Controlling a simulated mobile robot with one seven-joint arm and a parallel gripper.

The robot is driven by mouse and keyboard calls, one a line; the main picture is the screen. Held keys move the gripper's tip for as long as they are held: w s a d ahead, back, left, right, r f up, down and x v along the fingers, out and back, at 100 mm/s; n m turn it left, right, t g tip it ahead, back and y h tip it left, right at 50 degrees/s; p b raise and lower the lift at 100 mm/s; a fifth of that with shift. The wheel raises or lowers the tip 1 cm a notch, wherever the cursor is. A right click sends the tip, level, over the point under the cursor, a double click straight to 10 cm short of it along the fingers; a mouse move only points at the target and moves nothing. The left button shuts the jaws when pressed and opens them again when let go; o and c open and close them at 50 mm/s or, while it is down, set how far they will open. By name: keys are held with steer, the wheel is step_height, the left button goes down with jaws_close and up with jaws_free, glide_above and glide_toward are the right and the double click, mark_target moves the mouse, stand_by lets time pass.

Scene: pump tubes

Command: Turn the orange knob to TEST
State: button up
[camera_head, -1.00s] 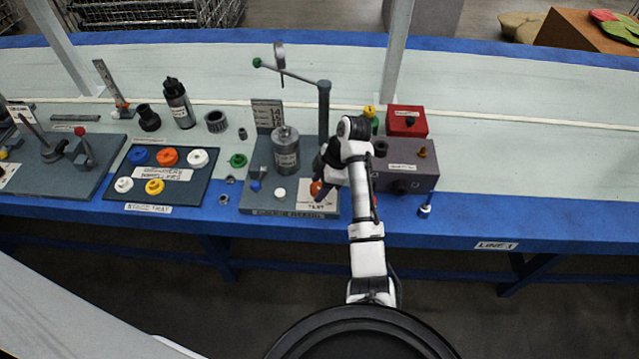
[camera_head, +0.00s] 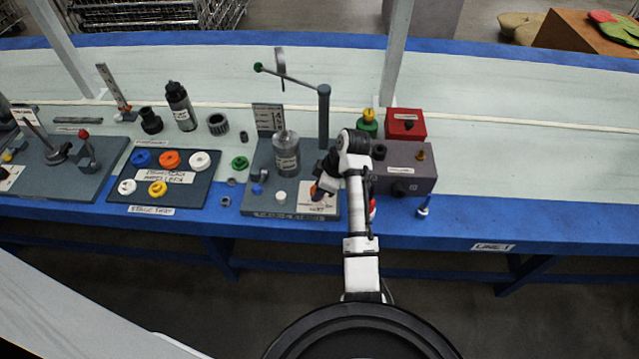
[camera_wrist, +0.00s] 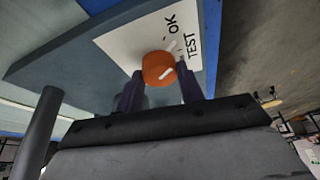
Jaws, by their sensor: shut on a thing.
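The orange knob (camera_wrist: 158,68) sits on a white label plate (camera_wrist: 120,43) printed OK and TEST, in the wrist view. My gripper (camera_wrist: 160,82) has its two dark fingers on either side of the knob and is shut on it. A short white mark shows on the knob, and another white stroke lies at its edge toward the lettering. I cannot tell exactly which word the knob points at. In the head view my gripper (camera_head: 318,188) is over the white plate (camera_head: 318,206) at the front right of the grey pump board (camera_head: 270,208), and the knob is mostly hidden.
A grey cylinder (camera_head: 286,155) and a post with a green-tipped lever (camera_head: 324,115) stand behind and left of my gripper. A grey box (camera_head: 408,170) and a red box (camera_head: 405,124) stand to the right. A tray (camera_head: 200,193) of coloured rings lies left.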

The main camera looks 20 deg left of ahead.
steer(key=m+p, duration=0.1)
steer(key=m, duration=0.1)
steer(key=m+t+p, duration=0.1)
steer(key=m, duration=0.1)
steer(key=shift+s+r+t+p, duration=0.2)
steer(key=shift+t+p, duration=0.1)
steer(key=shift+p, duration=0.05)
steer(key=shift+f+m+t+h+p, duration=0.1)
steer(key=shift+m+t+h+p, duration=0.4)
steer(key=shift+m, duration=1.1)
steer(key=shift+y+p, duration=0.3)
steer(key=shift+p, duration=0.05)
steer(key=o, duration=1)
steer(key=b+v, duration=0.1)
steer(key=v, duration=1.2)
steer(key=shift+s+d+r+b, duration=0.1)
steer(key=shift+s+r+b, duration=0.1)
steer(key=shift+r+b, duration=0.15)
